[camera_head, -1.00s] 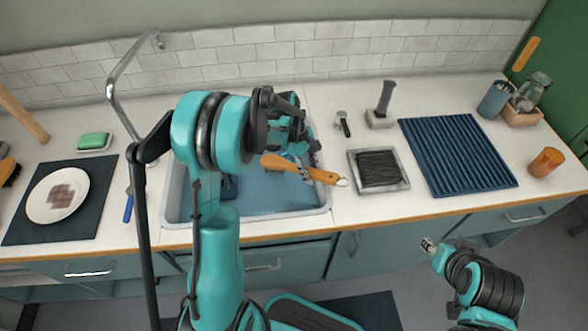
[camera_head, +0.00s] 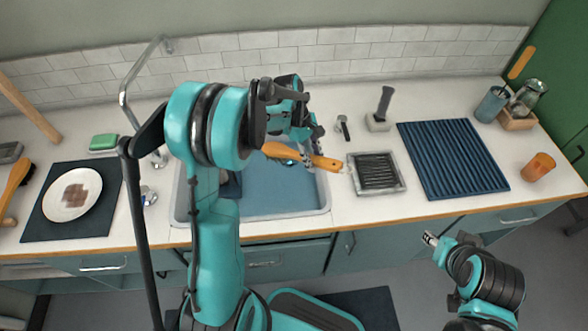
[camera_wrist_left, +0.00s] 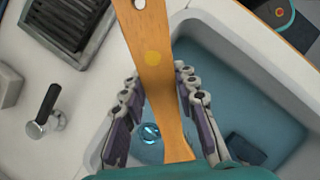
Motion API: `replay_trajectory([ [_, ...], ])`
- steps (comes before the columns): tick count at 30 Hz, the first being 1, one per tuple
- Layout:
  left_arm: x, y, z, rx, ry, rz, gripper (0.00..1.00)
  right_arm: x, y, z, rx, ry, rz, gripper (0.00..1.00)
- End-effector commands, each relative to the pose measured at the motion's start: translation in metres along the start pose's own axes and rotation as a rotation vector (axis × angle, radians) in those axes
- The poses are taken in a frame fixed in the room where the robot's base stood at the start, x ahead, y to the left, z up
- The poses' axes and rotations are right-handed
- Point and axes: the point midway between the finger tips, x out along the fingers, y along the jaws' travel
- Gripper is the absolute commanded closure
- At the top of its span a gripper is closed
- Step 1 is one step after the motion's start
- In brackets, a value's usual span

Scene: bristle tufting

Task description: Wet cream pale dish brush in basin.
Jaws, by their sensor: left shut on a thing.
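The sink basin (camera_head: 282,197), blue inside with a pale rim, is set into the counter at the centre. My left gripper (camera_head: 312,145) is over the basin, shut on the wooden handle of the dish brush (camera_head: 328,163). The handle's free end points right, past the basin's right rim. In the left wrist view the handle (camera_wrist_left: 152,60) runs between the two fingers (camera_wrist_left: 157,80). The brush's bristles are hidden, so I cannot tell their colour or whether they touch water. My right gripper (camera_head: 430,238) is in front of the counter; its jaws are too small to read.
A grey tray with dark ridges (camera_head: 402,187), a blue ribbed mat (camera_head: 470,183) and an orange cup (camera_head: 538,168) are to the right. A plate (camera_head: 92,207) on a dark mat (camera_head: 40,228) and a green sponge (camera_head: 103,141) are left. A tall faucet (camera_head: 124,85) rises behind the basin.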

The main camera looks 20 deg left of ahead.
Motion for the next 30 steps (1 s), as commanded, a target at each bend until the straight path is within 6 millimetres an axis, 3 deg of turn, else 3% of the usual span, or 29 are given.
replay_trajectory([
  [19,-0.052,0.000,0.022,0.000,0.000,0.000,1.00,-0.033,0.000,-0.023,0.000,0.000,0.000,0.60],
  [30,-0.058,0.000,0.025,0.000,0.000,0.000,1.00,-0.035,0.000,-0.025,0.000,0.000,0.000,0.60],
])
